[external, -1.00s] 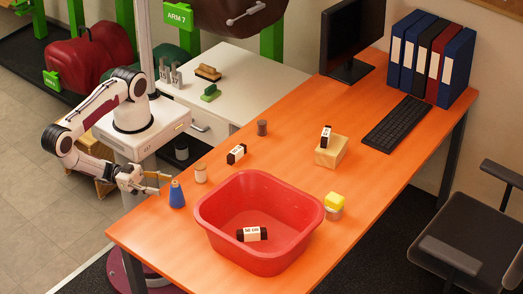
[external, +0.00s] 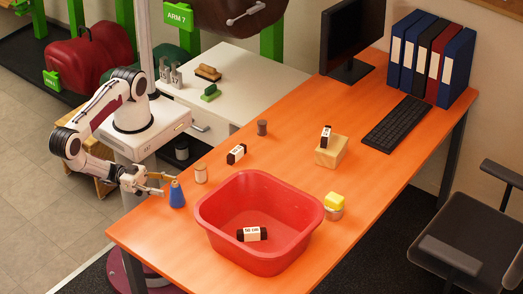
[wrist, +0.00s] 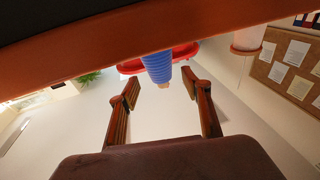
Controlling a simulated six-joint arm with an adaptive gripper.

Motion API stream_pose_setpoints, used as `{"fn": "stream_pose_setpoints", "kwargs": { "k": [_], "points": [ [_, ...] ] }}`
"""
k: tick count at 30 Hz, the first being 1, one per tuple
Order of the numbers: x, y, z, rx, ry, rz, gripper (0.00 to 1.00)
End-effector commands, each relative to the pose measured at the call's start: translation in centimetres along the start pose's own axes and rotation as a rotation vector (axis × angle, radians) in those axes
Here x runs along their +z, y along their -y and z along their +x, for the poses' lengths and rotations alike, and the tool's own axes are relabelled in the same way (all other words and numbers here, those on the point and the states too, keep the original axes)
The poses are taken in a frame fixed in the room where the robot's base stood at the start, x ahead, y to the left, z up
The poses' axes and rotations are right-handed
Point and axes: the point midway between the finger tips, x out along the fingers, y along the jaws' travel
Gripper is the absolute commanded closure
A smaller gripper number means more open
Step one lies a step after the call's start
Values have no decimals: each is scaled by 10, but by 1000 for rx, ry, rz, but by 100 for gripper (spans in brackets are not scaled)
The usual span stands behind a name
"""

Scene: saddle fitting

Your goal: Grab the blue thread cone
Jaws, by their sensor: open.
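The blue thread cone (external: 177,194) stands upright near the left edge of the orange table (external: 150,235). My gripper (external: 161,184) is open at the table's left edge, with its fingers level with the upper part of the cone and just left of it. In the wrist view the ribbed blue cone (wrist: 157,66) shows ahead, near the gap between the two open fingers (wrist: 162,92). Nothing is held. Whether a finger touches the cone, I cannot tell.
A red basin (external: 215,222) with a black-and-white block (external: 252,234) inside is to the right. Another such block (external: 236,154) and a brown spool (external: 262,128) stand farther back.

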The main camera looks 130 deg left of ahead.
Motion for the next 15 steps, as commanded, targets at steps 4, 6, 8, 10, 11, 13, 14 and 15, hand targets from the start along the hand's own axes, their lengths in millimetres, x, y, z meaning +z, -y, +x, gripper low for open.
{"fn": "stream_pose_setpoints", "kwargs": {
  "k": [4,6,8,10,11,13,14,15],
  "points": [
    [0,1,6,-4,0,0,52],
    [-1,1,9,-3,0,0,52],
    [-1,1,12,-3,0,0,52],
    [-1,2,16,-4,0,0,52],
    [-1,1,18,-3,0,0,52],
    [-1,1,21,-4,0,0,52],
    [-2,1,23,-4,0,0,52],
    [-2,1,25,-4,0,0,52]
  ]
}}
